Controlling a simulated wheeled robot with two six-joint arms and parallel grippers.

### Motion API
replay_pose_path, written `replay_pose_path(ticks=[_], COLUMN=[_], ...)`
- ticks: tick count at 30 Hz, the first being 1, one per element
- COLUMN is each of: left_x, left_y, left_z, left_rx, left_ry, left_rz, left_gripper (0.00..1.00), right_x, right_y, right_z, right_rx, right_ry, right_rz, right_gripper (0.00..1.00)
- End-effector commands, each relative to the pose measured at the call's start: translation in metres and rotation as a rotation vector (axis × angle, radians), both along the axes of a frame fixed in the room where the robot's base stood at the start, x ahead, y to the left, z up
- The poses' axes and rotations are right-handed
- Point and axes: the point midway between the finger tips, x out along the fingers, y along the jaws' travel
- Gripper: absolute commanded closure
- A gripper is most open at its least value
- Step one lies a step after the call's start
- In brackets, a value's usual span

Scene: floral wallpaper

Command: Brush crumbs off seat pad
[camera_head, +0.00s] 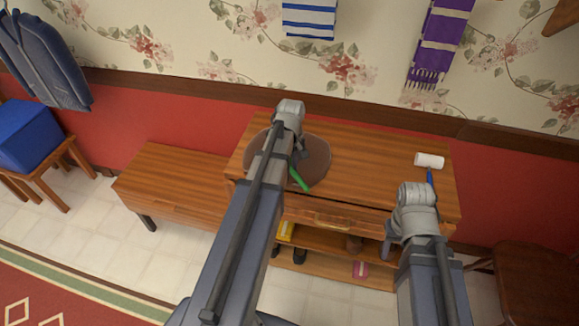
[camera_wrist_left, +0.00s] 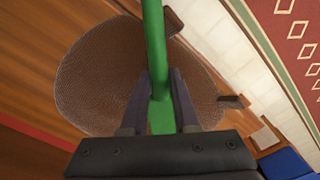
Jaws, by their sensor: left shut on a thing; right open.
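The seat pad (camera_head: 322,152) is round and brown and lies on the left part of the wooden cabinet's top, partly hidden by my left arm. In the left wrist view the pad (camera_wrist_left: 90,75) shows a woven surface. My left gripper (camera_wrist_left: 158,85) is shut on a green handle (camera_wrist_left: 154,40), seemingly a brush, held over the pad. The handle also shows in the head view (camera_head: 300,180). Its brush end is not visible, and I cannot tell whether it touches the pad. No crumbs can be made out. My right gripper (camera_head: 388,248) is open in front of the cabinet, mostly hidden by its arm.
A white lint roller (camera_head: 429,160) with a blue handle lies at the right of the cabinet top (camera_head: 375,165). A lower wooden bench (camera_head: 170,180) stands to the left. Shelves below hold several small items. A dark wooden chair (camera_head: 535,275) is at right.

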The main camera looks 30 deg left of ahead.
Motion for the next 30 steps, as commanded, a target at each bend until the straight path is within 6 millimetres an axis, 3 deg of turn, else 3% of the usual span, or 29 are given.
replay_pose_path(ticks=[14, 30], left_x=[0.037, 0.031], left_y=[0.005, 0.004], left_z=[0.002, -0.001], left_rx=[0.000, 0.000], left_ry=[0.000, 0.000], left_rz=[0.000, 0.000], left_gripper=[1.00, 1.00], right_x=[0.000, 0.000], right_y=[0.000, 0.000], right_z=[0.002, -0.001], right_rx=[0.000, 0.000], right_ry=[0.000, 0.000], right_rz=[0.000, 0.000], right_gripper=[0.50, 0.50])
